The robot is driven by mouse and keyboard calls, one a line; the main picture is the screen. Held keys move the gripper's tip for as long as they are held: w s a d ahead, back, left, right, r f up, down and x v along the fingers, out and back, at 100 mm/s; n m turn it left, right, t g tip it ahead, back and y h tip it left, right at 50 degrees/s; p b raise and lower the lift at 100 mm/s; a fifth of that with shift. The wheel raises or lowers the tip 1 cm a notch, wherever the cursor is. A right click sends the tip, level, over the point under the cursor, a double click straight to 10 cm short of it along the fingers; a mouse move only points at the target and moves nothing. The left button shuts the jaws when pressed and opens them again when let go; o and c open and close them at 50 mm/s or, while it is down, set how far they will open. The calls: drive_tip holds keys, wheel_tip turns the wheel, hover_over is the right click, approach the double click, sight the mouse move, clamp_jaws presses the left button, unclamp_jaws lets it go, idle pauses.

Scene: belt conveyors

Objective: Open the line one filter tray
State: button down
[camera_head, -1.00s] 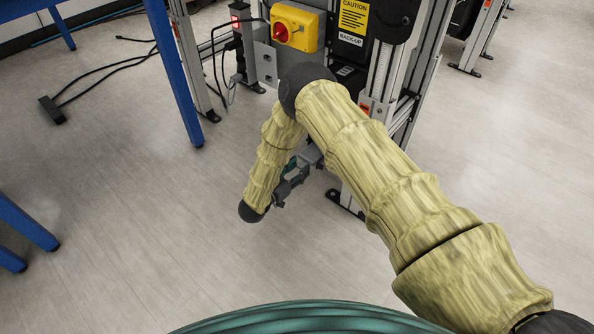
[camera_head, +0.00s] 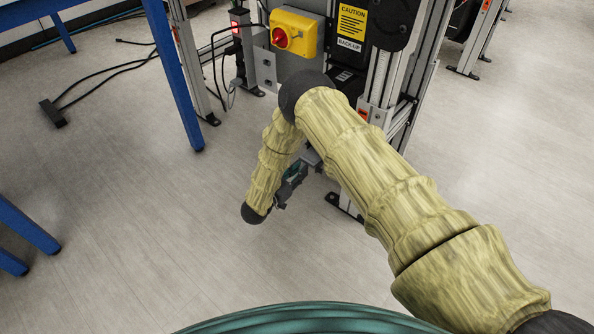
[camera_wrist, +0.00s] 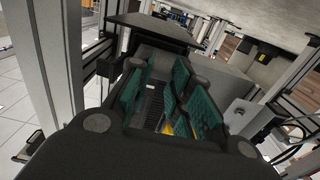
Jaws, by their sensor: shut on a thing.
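My gripper (camera_head: 291,178) is low beside the conveyor frame in the head view, partly hidden behind my bent forearm. In the wrist view its teal-padded fingers (camera_wrist: 164,72) reach forward to the near edge of a dark tray-like part (camera_wrist: 150,31), which I take to be the line one filter tray. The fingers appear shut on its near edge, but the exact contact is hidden. How far the tray stands out cannot be told. The head view does not show the tray clearly.
Metal posts (camera_wrist: 52,60) stand left of my gripper. A yellow box with a red switch (camera_head: 294,33) and a caution-labelled dark panel (camera_head: 352,24) are on the frame above. A blue table leg (camera_head: 176,75) stands left. The floor (camera_head: 130,230) in front is clear.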

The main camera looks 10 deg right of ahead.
drive_tip(key=c, duration=1.3)
unclamp_jaws()
drive_tip(key=v, duration=1.2)
drive_tip(key=shift+d, duration=0.1)
